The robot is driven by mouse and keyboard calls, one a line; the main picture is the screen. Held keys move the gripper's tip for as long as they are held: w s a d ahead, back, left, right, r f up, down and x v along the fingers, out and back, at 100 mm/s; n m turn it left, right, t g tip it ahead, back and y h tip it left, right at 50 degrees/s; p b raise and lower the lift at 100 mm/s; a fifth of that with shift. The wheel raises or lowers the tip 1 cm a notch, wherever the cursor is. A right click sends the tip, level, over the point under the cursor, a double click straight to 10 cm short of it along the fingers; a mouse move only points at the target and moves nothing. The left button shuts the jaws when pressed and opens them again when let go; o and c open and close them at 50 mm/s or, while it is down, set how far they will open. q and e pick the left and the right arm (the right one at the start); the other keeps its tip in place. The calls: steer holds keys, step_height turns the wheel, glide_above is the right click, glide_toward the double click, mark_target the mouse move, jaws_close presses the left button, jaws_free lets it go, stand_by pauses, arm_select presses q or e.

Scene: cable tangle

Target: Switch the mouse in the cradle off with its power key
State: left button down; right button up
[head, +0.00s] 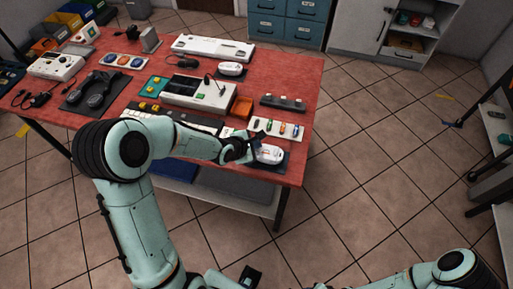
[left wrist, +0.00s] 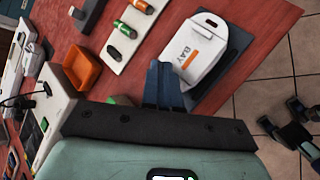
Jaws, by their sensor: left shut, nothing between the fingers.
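A white device with rounded edges (head: 270,154), which looks like the mouse, lies on a dark pad or cradle (head: 285,164) near the table's front right corner. In the left wrist view the white device (left wrist: 199,47) has an orange mark, dark lettering and a small dark oval at its far end. I cannot make out a power key. My left gripper (head: 251,147) is shut and empty beside the device's left end. Its blue fingertips (left wrist: 163,72) are close to the device's edge in the left wrist view; I cannot tell whether they touch it.
A white strip with several coloured cells (head: 276,128) lies just behind the device. An orange bin (head: 242,107) and a console (head: 200,93) stand behind and left. Another white, mouse-like device (head: 231,69) lies farther back. The red table (head: 304,88) ends close to the right.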

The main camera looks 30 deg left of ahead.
arm_select(q)
steer(key=shift+f, duration=0.4)
arm_select(e)
steer(key=shift+s+f, duration=0.1)
steer(key=shift+f, duration=0.1)
arm_select(q)
steer(key=shift+r, duration=0.15)
arm_select(e)
steer(key=shift+r, duration=0.15)
arm_select(q)
steer(key=shift+r+p, duration=0.6)
steer(key=shift+r, duration=0.15)
arm_select(e)
steer(key=shift+w+r, duration=0.6)
steer(key=shift+r, duration=0.2)
arm_select(q)
steer(key=shift+r, duration=0.3)
step_height(320, 180, up, 4)
steer(key=p, duration=0.3)
steer(key=shift+w+f, duration=0.1)
steer(key=shift+f, duration=0.15)
steer(key=shift+r+p, duration=0.75)
steer(key=shift+r, duration=0.2)
arm_select(e)
steer(key=w+r, duration=0.5)
steer(key=r, duration=0.1)
steer(key=shift+t, duration=0.4)
